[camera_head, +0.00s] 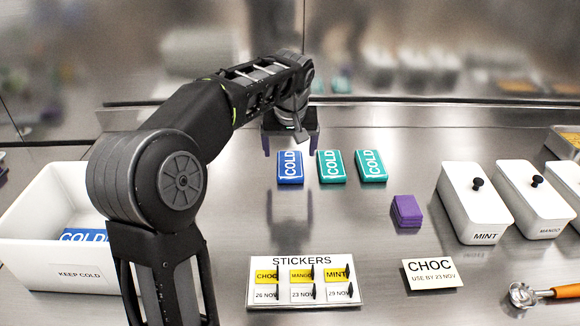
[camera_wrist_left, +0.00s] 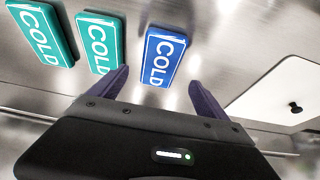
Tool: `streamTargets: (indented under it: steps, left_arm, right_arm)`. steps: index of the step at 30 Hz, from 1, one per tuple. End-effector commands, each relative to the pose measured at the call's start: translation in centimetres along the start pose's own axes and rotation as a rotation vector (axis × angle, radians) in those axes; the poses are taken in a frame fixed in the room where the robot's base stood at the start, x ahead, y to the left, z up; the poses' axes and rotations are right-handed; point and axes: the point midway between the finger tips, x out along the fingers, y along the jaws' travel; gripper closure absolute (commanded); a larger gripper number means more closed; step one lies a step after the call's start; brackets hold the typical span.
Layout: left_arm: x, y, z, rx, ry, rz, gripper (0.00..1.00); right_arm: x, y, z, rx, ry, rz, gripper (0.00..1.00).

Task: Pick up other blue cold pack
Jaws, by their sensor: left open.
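A blue cold pack (camera_head: 290,168) lies on the steel counter, at the left end of a row with two teal cold packs (camera_head: 331,166) (camera_head: 371,165). My left gripper (camera_head: 291,150) is open and empty, raised over the counter just behind the blue pack in the head view. In the left wrist view the blue pack (camera_wrist_left: 164,56) shows just beyond and between the open fingertips of the gripper (camera_wrist_left: 158,78), apart from them. Another blue cold pack (camera_head: 84,236) lies in the white KEEP COLD bin (camera_head: 40,252), partly hidden by my left arm. My right gripper is not in view.
A purple block (camera_head: 406,211) sits right of the packs. White lidded tubs (camera_head: 474,205) (camera_head: 535,200) stand at the right. A STICKERS board (camera_head: 304,281), a CHOC card (camera_head: 432,274) and an orange-handled scoop (camera_head: 545,293) lie in front. Counter around the packs is clear.

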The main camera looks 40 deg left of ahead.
Motion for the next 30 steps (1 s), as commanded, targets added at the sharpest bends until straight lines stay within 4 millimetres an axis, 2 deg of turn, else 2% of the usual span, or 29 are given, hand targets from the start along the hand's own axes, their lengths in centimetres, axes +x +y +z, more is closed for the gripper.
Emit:
streamTargets:
  steps: [5,16,30]
  left_arm:
    - [0.3,0.0,0.0,0.001,-0.001,-0.001,0.13]
    - [4.9,0.1,0.2,0.001,-0.001,-0.001,0.13]
    - [5.2,0.1,0.2,0.001,0.0,0.0,0.13]
  right_arm:
    - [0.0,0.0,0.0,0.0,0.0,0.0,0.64]
    - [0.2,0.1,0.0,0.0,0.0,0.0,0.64]
    - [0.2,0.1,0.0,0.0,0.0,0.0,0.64]
